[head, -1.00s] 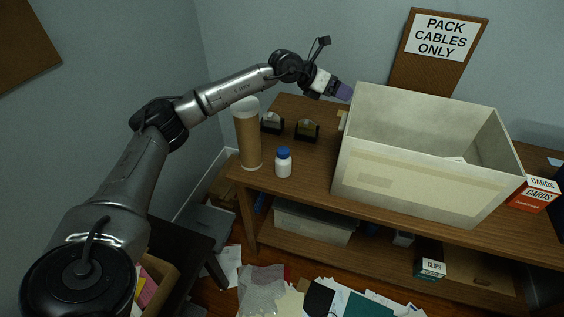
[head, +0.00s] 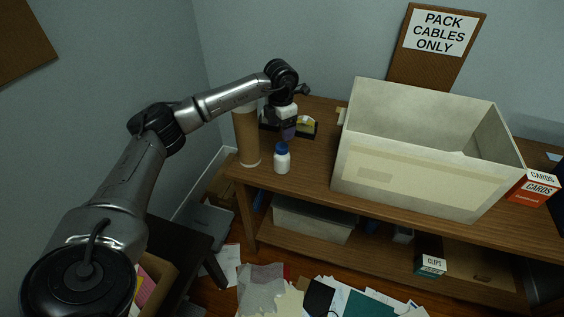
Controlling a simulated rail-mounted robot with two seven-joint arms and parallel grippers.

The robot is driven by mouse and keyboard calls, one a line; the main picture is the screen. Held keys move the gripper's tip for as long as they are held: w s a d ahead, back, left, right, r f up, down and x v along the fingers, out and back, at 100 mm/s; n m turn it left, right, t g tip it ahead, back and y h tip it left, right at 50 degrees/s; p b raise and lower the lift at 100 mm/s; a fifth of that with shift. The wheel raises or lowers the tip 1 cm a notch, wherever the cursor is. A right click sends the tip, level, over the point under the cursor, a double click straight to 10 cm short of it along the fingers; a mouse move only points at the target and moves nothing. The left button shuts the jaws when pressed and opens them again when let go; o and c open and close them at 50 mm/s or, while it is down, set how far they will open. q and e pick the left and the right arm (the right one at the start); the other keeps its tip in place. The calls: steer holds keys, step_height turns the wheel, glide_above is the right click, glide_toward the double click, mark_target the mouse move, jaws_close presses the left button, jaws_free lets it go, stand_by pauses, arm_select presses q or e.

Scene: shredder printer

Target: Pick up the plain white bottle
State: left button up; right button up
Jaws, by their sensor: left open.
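The plain white bottle (head: 282,163) with a blue cap stands upright on the wooden shelf top, between a tall brown cylinder and a large box. My left gripper (head: 287,135) is open and points down just above and behind the bottle's cap in the picture. I cannot tell whether its fingers touch the cap. The fingertips are small and dark here. My right gripper is not in view.
The tall brown cylinder (head: 246,138) stands close at the left of the bottle. Tape dispensers (head: 306,128) sit behind my gripper. The large open grey box (head: 415,177) fills the middle of the shelf top (head: 312,171). A red-and-white cards box (head: 534,188) stands right of it.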

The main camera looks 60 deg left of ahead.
mark_target(282, 146)
arm_select(q)
steer(key=shift+f+b, duration=0.45)
steer(key=shift+f, duration=1.55)
steer(key=shift+w+f+b, duration=0.2)
steer(key=shift+f+b, duration=1.25)
steer(key=shift+f, duration=1.15)
steer(key=shift+c, duration=1.3)
steer(key=c, duration=1)
